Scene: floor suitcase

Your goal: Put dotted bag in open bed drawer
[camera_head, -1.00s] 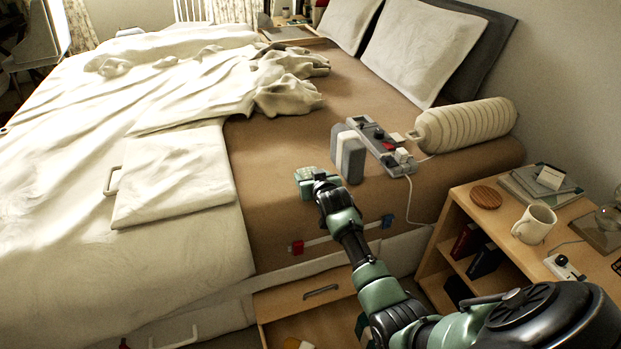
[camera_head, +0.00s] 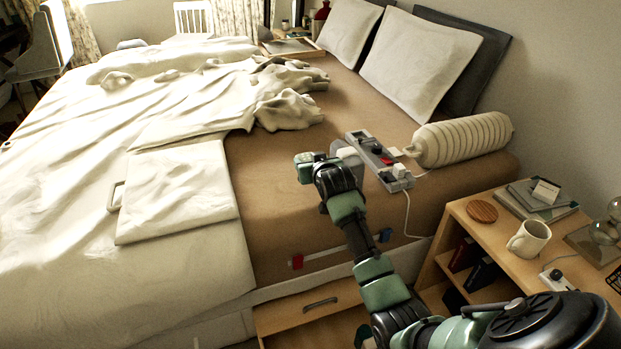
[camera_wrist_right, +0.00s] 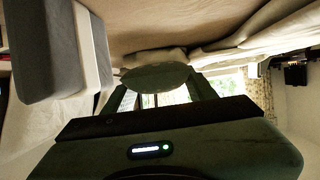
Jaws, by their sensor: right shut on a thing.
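I cannot make out a dotted pattern on anything in view. A flat cream bag-like piece (camera_head: 178,190) with a handle lies on the bed. The open bed drawer (camera_head: 308,312) juts out at the bottom of the head view; most of its inside is out of frame. My right gripper (camera_head: 306,168) is above the brown part of the bed, right of the cream piece. My left gripper is not in view.
A grey-and-white block (camera_wrist_right: 65,50) is close to my right gripper, partly hidden in the head view. A power strip (camera_head: 377,158) and a ribbed bolster (camera_head: 465,138) lie behind it. The nightstand (camera_head: 462,222) on the right holds a mug (camera_head: 529,240).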

